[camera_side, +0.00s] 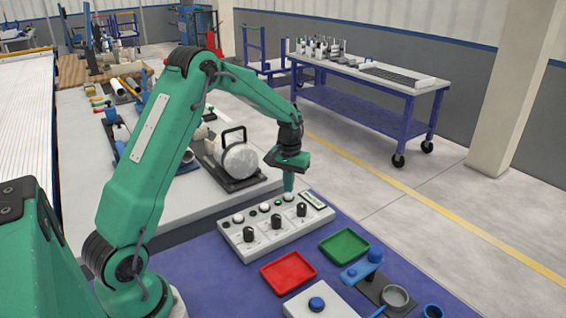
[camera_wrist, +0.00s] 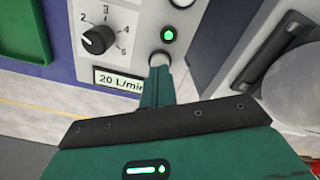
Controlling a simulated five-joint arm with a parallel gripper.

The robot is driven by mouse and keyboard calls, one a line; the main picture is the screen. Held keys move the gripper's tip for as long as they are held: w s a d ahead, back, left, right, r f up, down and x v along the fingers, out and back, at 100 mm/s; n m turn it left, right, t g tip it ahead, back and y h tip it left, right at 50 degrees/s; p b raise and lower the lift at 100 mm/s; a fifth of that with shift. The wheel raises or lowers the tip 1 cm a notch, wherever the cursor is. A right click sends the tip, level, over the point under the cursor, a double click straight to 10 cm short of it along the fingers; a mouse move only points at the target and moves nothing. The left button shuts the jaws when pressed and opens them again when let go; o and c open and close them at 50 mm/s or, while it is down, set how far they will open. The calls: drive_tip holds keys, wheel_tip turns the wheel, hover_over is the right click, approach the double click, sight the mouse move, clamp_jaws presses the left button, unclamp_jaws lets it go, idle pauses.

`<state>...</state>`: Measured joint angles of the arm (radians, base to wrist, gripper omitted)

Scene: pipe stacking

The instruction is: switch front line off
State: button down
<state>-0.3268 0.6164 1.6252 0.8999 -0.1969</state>
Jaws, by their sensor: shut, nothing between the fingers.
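A white control panel (camera_side: 262,240) stands on the blue bench top with three black knobs and a row of round white buttons. A small green light (camera_side: 278,202) is lit; it also shows in the wrist view (camera_wrist: 168,35). My gripper (camera_side: 289,190) is shut and empty, pointing down at the white button at the panel's right end. In the wrist view its fingertips (camera_wrist: 160,68) overlap the near edge of this white button (camera_wrist: 159,57); whether they touch it is unclear. A black knob (camera_wrist: 97,39) with numbers and a "20 L/min" label (camera_wrist: 119,80) lie beside it.
A red tray (camera_side: 288,272) and a green tray (camera_side: 344,246) lie in front of the panel. A blue-button box (camera_side: 316,303) and a grey stand are nearer. A rig with a round white part (camera_side: 238,160) stands behind the panel, close to my gripper.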

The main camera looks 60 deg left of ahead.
sight(289, 196)
drive_tip(key=shift+f, duration=1.1)
idle(1.1)
drive_tip(key=shift+r, duration=3.55)
drive_tip(key=s+d+r+m+t, duration=0.3)
drive_tip(key=s+d+r, duration=0.75)
drive_tip(key=r, duration=0.25)
drive_tip(key=s+d+m+t, duration=0.1)
drive_tip(key=s+d, duration=0.1)
drive_tip(key=s, duration=0.5)
drive_tip(key=s+d+m+t, duration=0.1)
drive_tip(key=s+d+m, duration=0.1)
drive_tip(key=s, duration=0.6)
drive_tip(key=shift+d+r+t, duration=0.3)
drive_tip(key=shift+d+r, duration=0.15)
drive_tip(key=shift+d, duration=0.4)
